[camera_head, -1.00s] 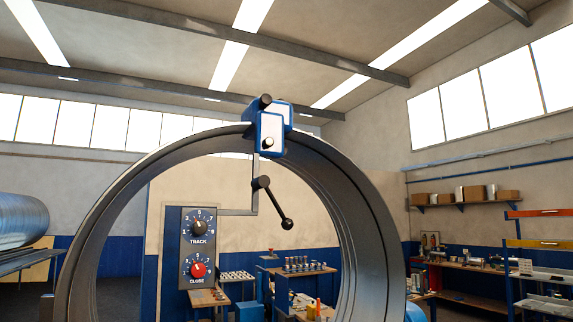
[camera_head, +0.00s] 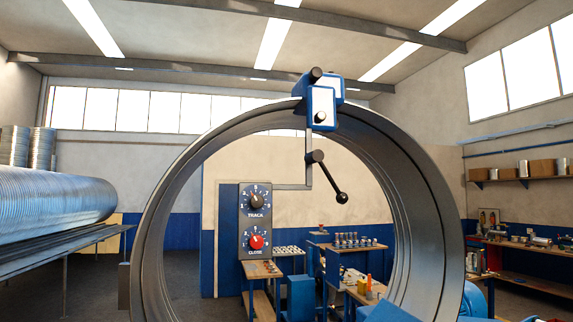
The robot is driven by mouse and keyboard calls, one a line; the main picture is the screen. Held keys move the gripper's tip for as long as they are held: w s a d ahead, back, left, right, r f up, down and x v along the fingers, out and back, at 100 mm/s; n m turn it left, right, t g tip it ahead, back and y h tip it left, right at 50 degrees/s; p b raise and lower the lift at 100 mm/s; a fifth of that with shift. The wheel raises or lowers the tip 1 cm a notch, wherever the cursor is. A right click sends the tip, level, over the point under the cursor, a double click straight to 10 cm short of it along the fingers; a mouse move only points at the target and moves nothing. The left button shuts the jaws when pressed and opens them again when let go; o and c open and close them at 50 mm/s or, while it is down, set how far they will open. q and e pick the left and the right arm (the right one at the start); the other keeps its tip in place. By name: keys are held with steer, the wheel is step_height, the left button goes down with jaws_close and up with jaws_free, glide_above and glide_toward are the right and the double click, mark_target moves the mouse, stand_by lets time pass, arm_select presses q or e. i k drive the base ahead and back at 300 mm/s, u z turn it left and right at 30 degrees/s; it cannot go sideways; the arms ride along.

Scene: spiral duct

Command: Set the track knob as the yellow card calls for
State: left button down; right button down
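The track knob (camera_head: 256,202) is a black knob on a dark control panel (camera_head: 245,222), in the upper dial above the word TRACK. Its pointer looks roughly upward, but the exact number is too small to tell. Below it on the same panel is a red knob (camera_head: 256,242) labelled CLOSE. The panel is seen through the opening of a large metal ring (camera_head: 160,215). I see no card that I can identify as the yellow card with its setting. Neither of my grippers is in view.
A blue clamp-like head (camera_head: 321,102) with a black-ended lever (camera_head: 329,178) sits at the ring's top. A long silver duct (camera_head: 50,205) lies on a rack at left. Benches (camera_head: 355,250) with small parts stand behind the ring. Shelves line the right wall.

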mark_target(257, 202)
steer(key=u, duration=0.05)
steer(key=k, duration=0.5)
steer(key=u, duration=1.2)
steer(key=i, duration=0.9)
steer(key=z, duration=1.8)
